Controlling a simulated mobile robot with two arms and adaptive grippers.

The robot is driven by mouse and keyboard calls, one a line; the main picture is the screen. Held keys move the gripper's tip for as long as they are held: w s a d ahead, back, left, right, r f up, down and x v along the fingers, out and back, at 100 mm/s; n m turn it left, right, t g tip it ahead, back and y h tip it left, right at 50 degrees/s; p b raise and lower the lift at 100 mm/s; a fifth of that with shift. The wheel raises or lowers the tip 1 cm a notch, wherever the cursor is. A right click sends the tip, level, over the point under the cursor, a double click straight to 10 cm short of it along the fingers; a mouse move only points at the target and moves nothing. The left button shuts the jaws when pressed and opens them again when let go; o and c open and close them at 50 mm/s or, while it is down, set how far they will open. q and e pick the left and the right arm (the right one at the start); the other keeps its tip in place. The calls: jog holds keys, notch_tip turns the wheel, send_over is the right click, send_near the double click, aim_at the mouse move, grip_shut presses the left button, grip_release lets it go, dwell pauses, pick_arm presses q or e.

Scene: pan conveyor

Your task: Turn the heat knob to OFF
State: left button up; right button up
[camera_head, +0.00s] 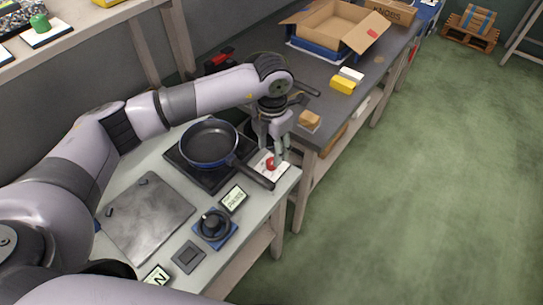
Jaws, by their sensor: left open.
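A small red knob (271,164) sits on a white plate (257,160) at the table's right corner, beside the black hot plate (184,167). It looks like the heat knob; its setting is too small to read. A blue-rimmed black pan (209,141) rests on the hot plate, its handle running toward the lower right in front of the white plate. My left gripper (280,155) points down, open, with its fingers right at the red knob. I cannot tell whether they touch it. My right gripper is out of view.
On the near table stand a black dial on a blue base (214,228), a small sign (233,199) and a grey metal plate (147,216). On the dark bench behind are an open cardboard box (335,28), a yellow block (342,85) and a small brown box (309,119).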

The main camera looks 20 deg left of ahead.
aim_at(272, 162)
pick_arm(q)
notch_tip(272, 162, up, 7)
jog(key=shift+f, duration=0.15)
dwell(0.4)
